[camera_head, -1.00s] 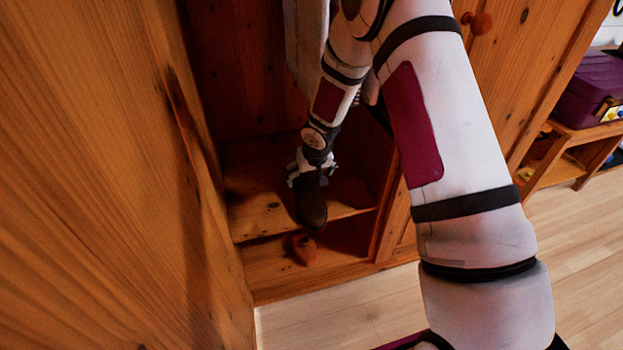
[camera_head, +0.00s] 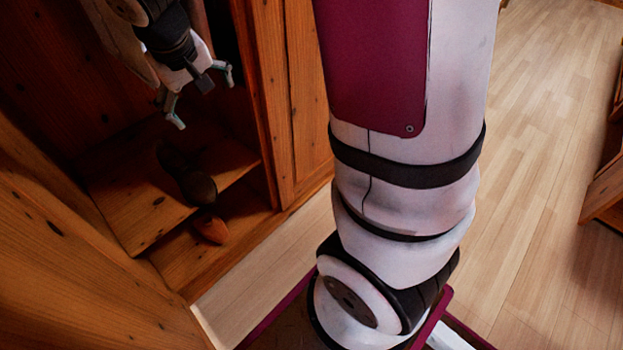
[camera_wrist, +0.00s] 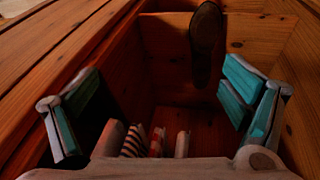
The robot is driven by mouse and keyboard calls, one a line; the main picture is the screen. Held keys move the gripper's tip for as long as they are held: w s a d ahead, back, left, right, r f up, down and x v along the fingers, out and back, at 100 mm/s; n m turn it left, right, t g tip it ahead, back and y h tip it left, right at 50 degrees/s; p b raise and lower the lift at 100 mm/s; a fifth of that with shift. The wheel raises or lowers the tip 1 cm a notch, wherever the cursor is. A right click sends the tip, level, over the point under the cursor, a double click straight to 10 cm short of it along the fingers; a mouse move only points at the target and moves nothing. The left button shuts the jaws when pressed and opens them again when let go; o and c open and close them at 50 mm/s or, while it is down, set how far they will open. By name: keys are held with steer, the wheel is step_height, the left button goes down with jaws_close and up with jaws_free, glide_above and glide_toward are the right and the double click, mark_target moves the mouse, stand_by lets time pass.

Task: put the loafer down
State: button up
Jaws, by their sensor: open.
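The loafer (camera_head: 190,178), a dark brown shoe, lies on the wooden shelf inside the wardrobe, its rounded end towards the shelf's front edge. It also shows in the wrist view (camera_wrist: 206,35), at the top, beyond the fingers. My gripper (camera_head: 204,104) is open and empty, above the shelf and apart from the loafer. In the wrist view my gripper (camera_wrist: 160,95) has its teal finger pads spread wide with nothing between them.
The wardrobe shelf (camera_head: 128,214) has a bare part left of the loafer. An orange-brown object (camera_head: 211,228) sits on the lower level below. The wardrobe's side walls stand close around my gripper. A striped object (camera_wrist: 134,140) shows low in the wrist view. Open floor lies to the right.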

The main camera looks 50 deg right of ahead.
steer(key=s+a+r+g+y, duration=0.1)
steer(key=s+r, duration=0.3)
steer(key=s, duration=1.2)
steer(key=s+a+r+n+g+y, duration=0.1)
steer(key=s+a+r, duration=0.2)
steer(key=s, duration=1.4)
steer(key=shift+s+a+r+g+y, duration=0.15)
steer(key=shift+a+r+g+y, duration=0.2)
steer(key=shift+a, duration=0.3)
step_height(320, 180, up, 30)
steer(key=t+p, duration=0.4)
steer(key=p, duration=2.3)
steer(key=shift+d+f+p, duration=0.25)
steer(key=shift+d+p, duration=0.05)
steer(key=shift+p, duration=0.1)
